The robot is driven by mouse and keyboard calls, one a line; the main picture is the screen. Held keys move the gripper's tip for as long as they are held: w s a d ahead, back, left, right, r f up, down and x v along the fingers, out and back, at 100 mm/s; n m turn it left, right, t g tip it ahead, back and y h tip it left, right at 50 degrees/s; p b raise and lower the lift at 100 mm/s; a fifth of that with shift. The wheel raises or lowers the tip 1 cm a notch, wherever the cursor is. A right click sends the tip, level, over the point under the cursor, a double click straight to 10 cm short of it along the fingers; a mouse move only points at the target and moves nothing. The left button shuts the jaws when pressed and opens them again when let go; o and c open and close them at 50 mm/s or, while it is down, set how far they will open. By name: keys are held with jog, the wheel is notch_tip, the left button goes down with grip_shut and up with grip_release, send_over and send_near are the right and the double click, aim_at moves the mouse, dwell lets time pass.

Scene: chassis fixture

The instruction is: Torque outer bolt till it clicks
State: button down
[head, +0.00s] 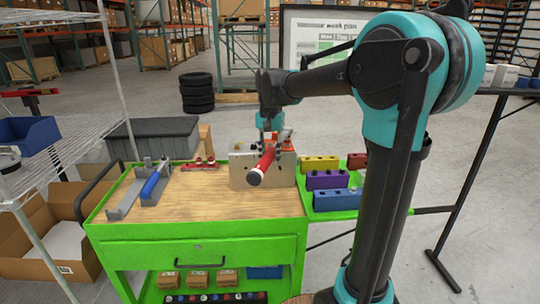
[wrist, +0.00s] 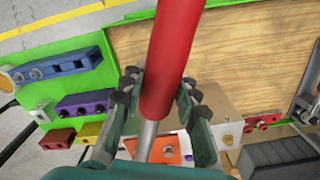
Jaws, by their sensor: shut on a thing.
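My gripper (head: 270,138) is at the metal chassis fixture (head: 241,170) on the green cart. In the wrist view my gripper (wrist: 160,85) has its dark padded fingers shut on both sides of a red-handled tool (wrist: 170,55). The tool's steel shaft (wrist: 147,137) runs down past the fingers. In the head view the red tool (head: 265,161) tilts towards the camera with its dark end forward, in front of the fixture. The fixture plate (wrist: 218,104) shows beside the right finger, with an orange part (wrist: 165,151) near it. The outer bolt and tool tip cannot be made out.
A blue-handled tool (head: 151,184) lies in a grey holder (head: 124,200) at the cart's left. Yellow (head: 320,162), purple (head: 326,180), blue (head: 337,200) and red (head: 357,161) blocks sit on the green side shelf. The wooden top (head: 200,205) is clear in front.

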jog(key=shift+f, duration=0.45)
dwell(0.3)
jog(key=shift+a, duration=0.15)
jog(key=shift+w+a+m, duration=0.2)
jog(key=shift+a+m, duration=0.1)
jog(key=shift+w+a+m, duration=0.3)
jog(key=shift+w+a, duration=0.05)
jog(key=shift+a, duration=0.3)
dwell(0.3)
jog(key=shift+w+a, duration=0.15)
jog(key=shift+a, duration=0.15)
jog(key=shift+w+a+m, duration=0.25)
jog(key=shift+a+m, duration=0.05)
jog(key=shift+m, duration=0.1)
dwell(0.3)
jog(key=shift+w+a, duration=0.2)
jog(key=shift+a, duration=0.1)
jog(key=shift+w+a+m, duration=0.15)
jog(key=shift+a+m, duration=0.1)
jog(key=shift+m, duration=0.05)
dwell(0.4)
